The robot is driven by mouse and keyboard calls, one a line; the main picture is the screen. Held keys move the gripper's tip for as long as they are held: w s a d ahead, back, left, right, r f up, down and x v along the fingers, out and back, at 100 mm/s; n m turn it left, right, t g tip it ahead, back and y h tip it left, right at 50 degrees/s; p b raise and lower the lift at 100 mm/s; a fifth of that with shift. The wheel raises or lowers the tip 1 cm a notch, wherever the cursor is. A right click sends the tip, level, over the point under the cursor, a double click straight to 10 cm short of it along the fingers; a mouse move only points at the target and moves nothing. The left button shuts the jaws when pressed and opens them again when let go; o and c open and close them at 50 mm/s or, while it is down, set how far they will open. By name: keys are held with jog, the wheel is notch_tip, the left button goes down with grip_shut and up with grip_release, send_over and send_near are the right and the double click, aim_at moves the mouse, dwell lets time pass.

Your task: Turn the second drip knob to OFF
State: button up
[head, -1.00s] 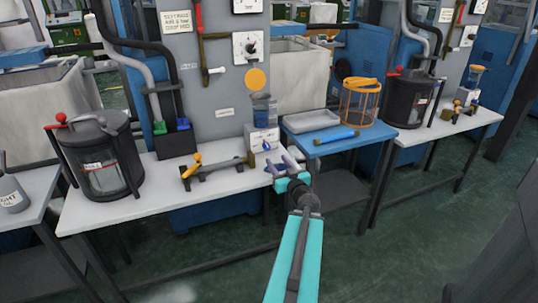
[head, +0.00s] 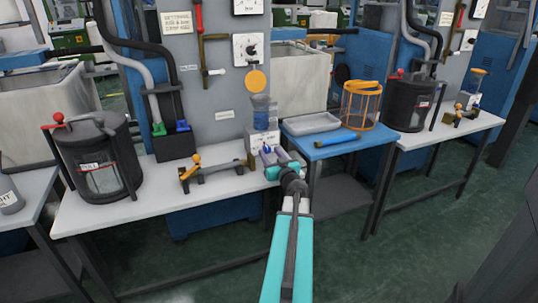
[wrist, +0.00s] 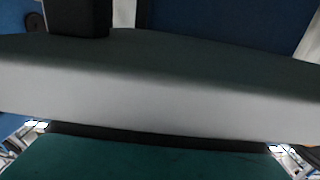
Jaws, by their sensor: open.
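A drip unit with a clear bluish cup (head: 261,112) on a white box (head: 259,137) stands at the right end of the near white table. A second drip unit (head: 474,92) stands on the farther table at right; its knob is too small to make out. I cannot tell which unit the task calls second. My gripper (head: 274,155) is open and empty, just in front of the near white box in the head view. It covers the box's lower front, so no knob or OFF mark shows there. The wrist view shows only a blurred pale band and dark surfaces.
The near white table (head: 128,211) holds a black lidded pot (head: 97,160) and a dark rail with an orange-knobbed lever (head: 214,171). The floor in front is clear.

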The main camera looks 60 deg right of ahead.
jog(key=shift+w+d, duration=0.35)
jog(key=shift+w, duration=0.25)
jog(key=c, duration=1)
jog(key=shift+c, duration=0.2)
jog(key=shift+n+p, duration=0.3)
jog(key=shift+n, duration=0.5)
jog(key=o, duration=1)
